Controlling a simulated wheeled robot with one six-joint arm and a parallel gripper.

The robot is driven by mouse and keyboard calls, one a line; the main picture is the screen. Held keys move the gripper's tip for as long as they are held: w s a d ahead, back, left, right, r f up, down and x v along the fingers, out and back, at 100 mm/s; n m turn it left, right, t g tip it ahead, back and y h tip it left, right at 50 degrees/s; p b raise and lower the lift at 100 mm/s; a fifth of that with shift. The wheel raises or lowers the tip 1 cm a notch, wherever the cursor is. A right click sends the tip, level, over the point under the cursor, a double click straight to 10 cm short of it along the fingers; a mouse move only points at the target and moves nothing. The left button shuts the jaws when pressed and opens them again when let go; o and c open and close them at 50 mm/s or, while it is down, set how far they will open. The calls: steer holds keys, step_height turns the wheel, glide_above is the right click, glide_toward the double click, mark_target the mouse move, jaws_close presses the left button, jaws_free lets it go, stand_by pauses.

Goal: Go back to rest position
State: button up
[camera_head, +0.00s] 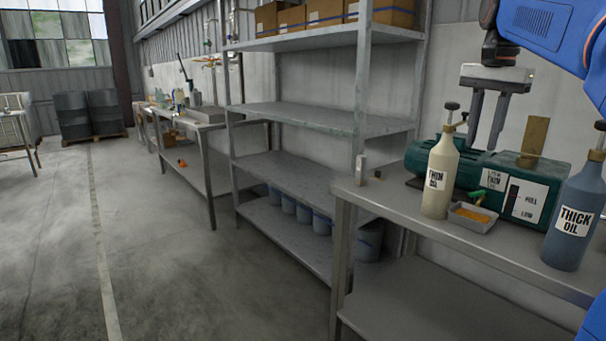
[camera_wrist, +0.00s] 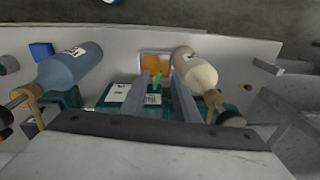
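My gripper (camera_head: 482,146) hangs with its fingers pointing down above the green machine (camera_head: 476,172) on the steel bench. The fingers are apart with nothing between them. In the wrist view my gripper (camera_wrist: 161,84) also shows a clear gap between its fingers. The cream THIN OIL bottle (camera_head: 439,178) stands upright in front of the machine, and it also shows in the wrist view (camera_wrist: 195,72). The blue THICK OIL bottle (camera_head: 574,214) stands at the right of the bench, and in the wrist view it is at the left (camera_wrist: 72,66).
A small tray (camera_head: 466,225) with orange liquid sits between the bottles on the bench (camera_head: 405,212). A tall metal shelf (camera_head: 320,120) with cardboard boxes (camera_head: 325,12) and blue containers (camera_head: 303,213) stands left of the bench. The floor (camera_head: 60,240) at the left is clear.

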steer(key=s+a+f+n+t, duration=0.1)
steer(key=s+a+f+n, duration=0.2)
steer(key=s+f, duration=0.5)
steer(key=s+a+f+n+t, duration=0.1)
steer(key=s+a+f+n, duration=0.3)
steer(key=s+f, duration=0.5)
steer(key=s+a+f+n+t, duration=0.1)
steer(key=s+a+f+n, duration=0.3)
steer(key=f, duration=1.3)
steer(key=s+a, duration=0.1)
steer(key=s, duration=0.3)
steer(key=shift+s+t, duration=0.35)
steer(key=shift+t, duration=0.05)
step_height(320, 180, up, 38)
steer(key=n+g, duration=0.5)
steer(key=n, duration=1.7)
glide_above(475, 192)
step_height(475, 192, down, 18)
steer(key=shift+r, duration=0.15)
steer(key=shift+c, duration=0.7)
